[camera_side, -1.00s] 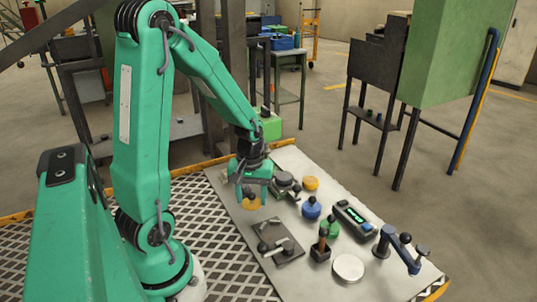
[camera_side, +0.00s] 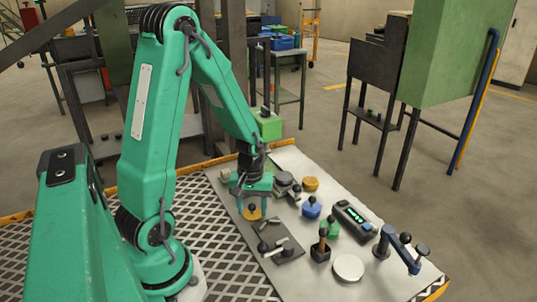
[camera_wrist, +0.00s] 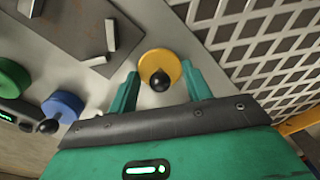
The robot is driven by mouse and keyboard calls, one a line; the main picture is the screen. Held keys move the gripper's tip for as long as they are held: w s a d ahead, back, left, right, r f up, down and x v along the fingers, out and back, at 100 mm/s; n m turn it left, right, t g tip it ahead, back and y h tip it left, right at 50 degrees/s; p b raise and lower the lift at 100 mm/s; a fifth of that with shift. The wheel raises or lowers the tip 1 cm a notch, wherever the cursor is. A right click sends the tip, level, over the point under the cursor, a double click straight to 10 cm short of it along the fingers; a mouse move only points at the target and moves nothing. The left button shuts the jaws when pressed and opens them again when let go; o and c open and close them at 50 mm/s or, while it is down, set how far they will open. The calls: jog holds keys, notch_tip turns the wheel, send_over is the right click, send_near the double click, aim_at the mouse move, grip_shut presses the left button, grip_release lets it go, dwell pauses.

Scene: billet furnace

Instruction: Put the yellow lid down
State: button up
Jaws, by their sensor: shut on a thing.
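The yellow lid (camera_side: 253,214) is a round disc with a black knob on top. My gripper (camera_side: 253,201) is shut on it and points straight down over the left part of the grey table. In the wrist view the lid (camera_wrist: 160,68) shows between the two green fingers (camera_wrist: 160,88), its knob facing the camera. The lid is at or just above the table surface; I cannot tell whether it touches.
A dark plate (camera_side: 275,240) with light bars lies just in front of the lid. A blue lid (camera_side: 311,208), a green lid (camera_side: 329,226), a yellow-orange round piece (camera_side: 310,184) and a device with a green display (camera_side: 354,219) stand to the right. A white disc (camera_side: 348,267) lies at the front.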

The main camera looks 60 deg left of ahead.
aim_at(253, 205)
jog(key=shift+f, duration=0.15)
jog(key=o, duration=1)
jog(key=shift+c, duration=0.2)
notch_tip(253, 205, up, 12)
dwell(0.7)
jog(key=s+d+r+m+t, duration=0.4)
jog(key=d+r+m+t, duration=0.1)
jog(key=d+r+m, duration=0.6)
jog(key=shift+s+d+r+t, duration=0.3)
jog(key=shift+s+d, duration=0.1)
jog(key=shift+d, duration=0.45)
